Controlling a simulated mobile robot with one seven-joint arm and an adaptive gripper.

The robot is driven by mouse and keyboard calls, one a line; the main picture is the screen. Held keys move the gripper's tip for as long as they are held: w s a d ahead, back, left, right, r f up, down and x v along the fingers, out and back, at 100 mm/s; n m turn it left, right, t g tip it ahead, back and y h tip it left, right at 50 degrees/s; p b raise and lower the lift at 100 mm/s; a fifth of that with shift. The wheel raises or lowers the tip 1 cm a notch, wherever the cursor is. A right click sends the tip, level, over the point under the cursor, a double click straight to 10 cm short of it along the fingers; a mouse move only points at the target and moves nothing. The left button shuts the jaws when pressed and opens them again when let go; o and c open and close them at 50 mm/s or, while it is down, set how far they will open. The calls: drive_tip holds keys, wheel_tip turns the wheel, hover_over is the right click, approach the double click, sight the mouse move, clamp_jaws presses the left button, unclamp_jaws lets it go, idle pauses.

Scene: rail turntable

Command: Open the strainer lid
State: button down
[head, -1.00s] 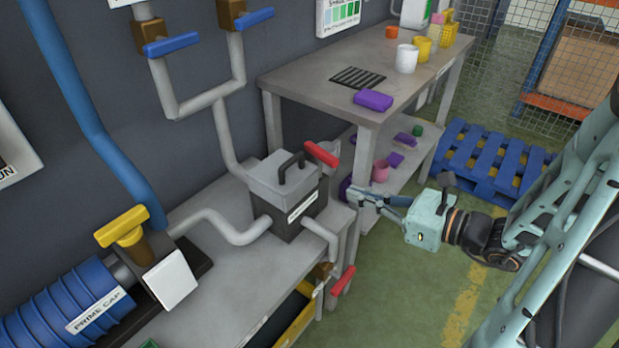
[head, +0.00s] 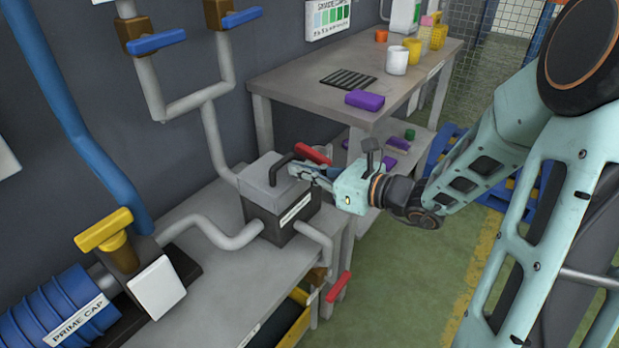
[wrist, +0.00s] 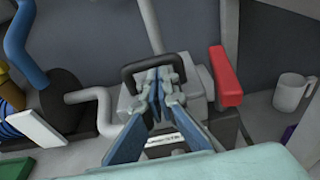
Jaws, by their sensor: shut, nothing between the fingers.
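The strainer is a dark box (head: 270,222) on the low grey bench, with a paler grey lid (head: 262,178) on top. The lid looks closed. Its black handle (head: 284,165) arches over the top and also shows in the wrist view (wrist: 143,66). My gripper (head: 293,171) is shut with nothing between its fingers. Its fingertips reach over the lid close to the handle. In the wrist view my gripper (wrist: 157,74) points at the handle, and I cannot tell whether it touches. The fingers hide part of the lid and handle.
A red lever (head: 314,154) stands just behind my fingers, beside the strainer. Another red lever (head: 339,287) hangs at the bench's front. Pipes (head: 205,230) join the strainer. A taller table (head: 300,88) with cups stands behind. Green floor is open in front.

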drive_tip(key=shift+r, duration=0.15)
drive_tip(key=shift+w+a+r+p, duration=0.2)
drive_tip(key=shift+r+p, duration=0.15)
drive_tip(key=shift+p, duration=0.6)
